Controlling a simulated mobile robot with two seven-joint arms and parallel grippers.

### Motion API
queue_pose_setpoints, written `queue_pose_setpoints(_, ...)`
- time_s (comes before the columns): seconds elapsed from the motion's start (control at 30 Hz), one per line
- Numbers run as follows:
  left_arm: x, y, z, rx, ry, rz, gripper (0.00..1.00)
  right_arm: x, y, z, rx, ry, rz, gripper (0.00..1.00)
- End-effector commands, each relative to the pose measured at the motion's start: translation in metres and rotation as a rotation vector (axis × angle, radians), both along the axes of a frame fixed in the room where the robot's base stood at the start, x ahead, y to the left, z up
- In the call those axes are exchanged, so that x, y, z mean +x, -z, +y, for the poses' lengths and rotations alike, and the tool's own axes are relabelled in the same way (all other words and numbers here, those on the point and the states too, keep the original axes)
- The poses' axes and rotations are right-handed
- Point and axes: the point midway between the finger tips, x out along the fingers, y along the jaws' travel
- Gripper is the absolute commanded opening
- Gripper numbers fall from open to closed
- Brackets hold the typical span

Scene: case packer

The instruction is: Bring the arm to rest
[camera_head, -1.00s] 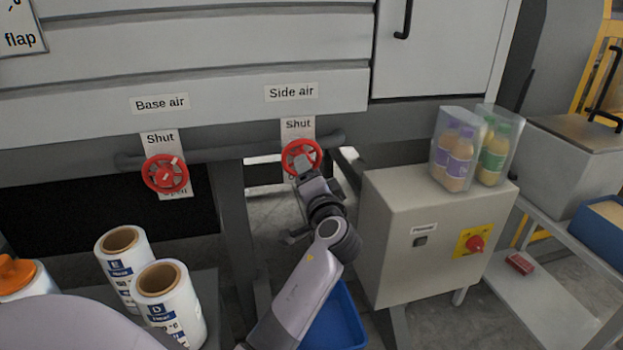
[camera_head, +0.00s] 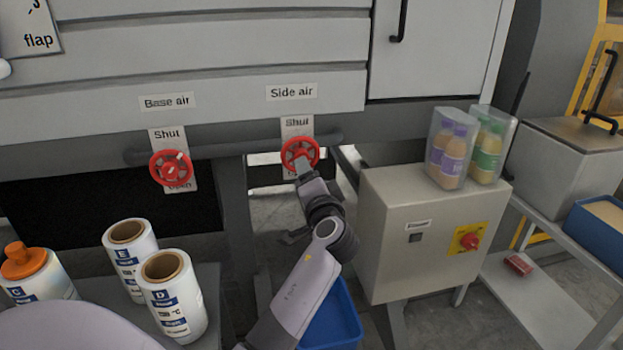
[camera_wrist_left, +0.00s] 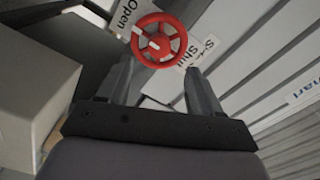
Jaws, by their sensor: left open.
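My left gripper (camera_head: 302,167) is at the red Side air handwheel (camera_head: 300,153), which hangs on a grey pipe under the machine. In the left wrist view the left gripper (camera_wrist_left: 158,70) is open, its two fingers spread. The red handwheel (camera_wrist_left: 159,40) shows at and just beyond the fingertips; I cannot tell whether they touch it. The wheel covers part of its Shut/Open plate (camera_head: 297,126). A second red handwheel (camera_head: 171,168), under the Base air label (camera_head: 167,102), stands to the left, clear of the arm. My right gripper is not in view.
A grey control box (camera_head: 400,240) with bagged bottles (camera_head: 448,155) on top stands close right of my arm. White rolls (camera_head: 173,300) and an orange-capped bottle (camera_head: 30,275) stand at lower left. A blue bin (camera_head: 335,320) is below the arm.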

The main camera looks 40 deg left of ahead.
Motion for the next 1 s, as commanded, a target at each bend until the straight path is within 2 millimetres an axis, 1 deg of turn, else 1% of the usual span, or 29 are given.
queue_pose_setpoints(0.27,0.000,0.001,0.000,0.000,0.001,0.000,0.65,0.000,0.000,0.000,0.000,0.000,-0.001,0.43)
queue_pose_setpoints(0.37,-0.002,0.012,-0.003,-0.016,0.023,0.013,0.65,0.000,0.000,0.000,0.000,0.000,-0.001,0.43)
queue_pose_setpoints(0.47,-0.008,0.045,-0.011,-0.068,0.090,0.043,0.65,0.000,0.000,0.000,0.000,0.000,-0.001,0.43)
queue_pose_setpoints(0.57,-0.023,0.094,-0.027,-0.165,0.192,0.085,0.65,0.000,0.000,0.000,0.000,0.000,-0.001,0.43)
queue_pose_setpoints(0.6,-0.032,0.115,-0.035,-0.215,0.237,0.102,0.65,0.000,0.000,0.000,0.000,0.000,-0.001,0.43)
queue_pose_setpoints(0.67,-0.047,0.144,-0.049,-0.294,0.302,0.125,0.65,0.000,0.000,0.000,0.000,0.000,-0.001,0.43)
queue_pose_setpoints(0.7,-0.058,0.163,-0.058,-0.349,0.342,0.140,0.65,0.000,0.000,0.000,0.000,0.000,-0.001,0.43)
queue_pose_setpoints(0.77,-0.078,0.189,-0.071,-0.435,0.396,0.158,0.65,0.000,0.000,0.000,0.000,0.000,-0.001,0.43)
queue_pose_setpoints(0.8,-0.092,0.205,-0.081,-0.495,0.428,0.170,0.65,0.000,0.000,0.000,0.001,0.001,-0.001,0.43)
queue_pose_setpoints(0.87,-0.114,0.226,-0.096,-0.590,0.472,0.184,0.65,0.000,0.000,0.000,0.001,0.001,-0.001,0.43)
queue_pose_setpoints(0.9,-0.130,0.239,-0.105,-0.654,0.496,0.192,0.65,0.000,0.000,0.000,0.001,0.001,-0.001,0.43)
queue_pose_setpoints(0.97,-0.155,0.255,-0.120,-0.755,0.528,0.202,0.65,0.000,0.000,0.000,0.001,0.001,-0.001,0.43)
queue_pose_setpoints(1.0,-0.172,0.265,-0.129,-0.822,0.543,0.206,0.65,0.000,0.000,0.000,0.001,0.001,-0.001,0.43)
